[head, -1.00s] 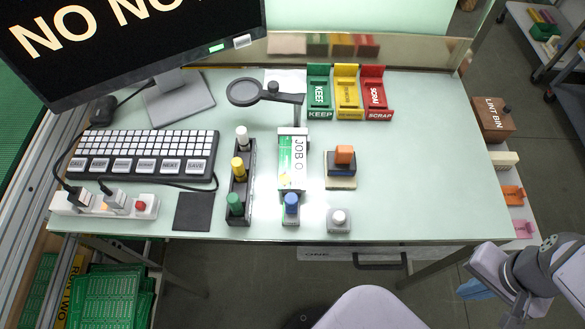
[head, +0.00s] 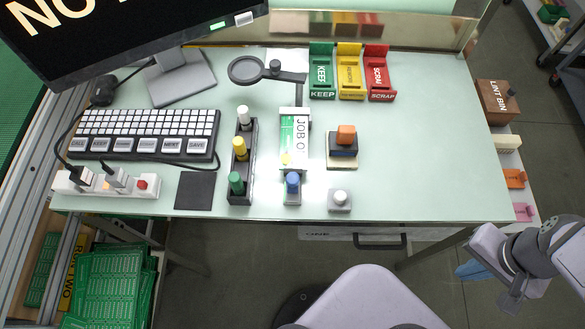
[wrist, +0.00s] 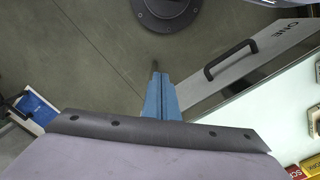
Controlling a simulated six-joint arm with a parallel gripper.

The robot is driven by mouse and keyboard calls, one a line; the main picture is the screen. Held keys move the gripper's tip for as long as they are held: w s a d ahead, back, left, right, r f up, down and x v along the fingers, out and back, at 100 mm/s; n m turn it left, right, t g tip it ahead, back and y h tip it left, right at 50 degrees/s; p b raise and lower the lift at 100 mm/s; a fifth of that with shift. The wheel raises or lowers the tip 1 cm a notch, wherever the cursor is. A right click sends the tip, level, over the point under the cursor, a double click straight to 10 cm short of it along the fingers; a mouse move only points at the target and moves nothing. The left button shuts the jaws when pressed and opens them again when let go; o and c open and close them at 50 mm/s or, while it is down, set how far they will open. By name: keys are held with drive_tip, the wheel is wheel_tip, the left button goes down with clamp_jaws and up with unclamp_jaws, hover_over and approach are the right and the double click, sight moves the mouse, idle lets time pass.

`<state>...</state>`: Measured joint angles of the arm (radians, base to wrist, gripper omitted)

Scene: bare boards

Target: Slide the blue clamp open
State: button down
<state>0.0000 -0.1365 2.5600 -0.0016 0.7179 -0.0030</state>
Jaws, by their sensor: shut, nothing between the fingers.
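The blue clamp (head: 292,183) is a blue knob on a small grey block at the front end of a narrow white-and-grey holder (head: 295,112). A card marked "JOB" and a green board (head: 286,137) lie in the holder. My gripper (head: 470,271) is off the table's front right corner, well apart from the clamp. Its blue fingers (wrist: 158,92) are shut and empty in the wrist view, over the floor. The clamp is not seen in the wrist view.
A rack with white, yellow and green knobs (head: 241,170) stands left of the holder. A stamp (head: 344,140) and a grey block with a white button (head: 340,200) stand right of it. A magnifier (head: 246,70) is behind.

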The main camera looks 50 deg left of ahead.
idle(0.3)
drive_tip(key=c, duration=1.7)
unclamp_jaws()
drive_tip(key=shift+w+a, duration=0.1)
drive_tip(key=shift+o, duration=0.9)
drive_tip(key=shift+w+a+r, duration=0.15)
drive_tip(key=shift+a+r, duration=0.05)
drive_tip(key=shift+a, duration=0.15)
drive_tip(key=w+a+r, duration=0.3)
drive_tip(key=a+r, duration=0.1)
drive_tip(key=a, duration=0.5)
wheel_tip(320, 180, up, 10)
drive_tip(key=p, duration=0.2)
hover_over(293, 177)
drive_tip(key=shift+s+f, duration=0.1)
drive_tip(key=shift+f, duration=3.7)
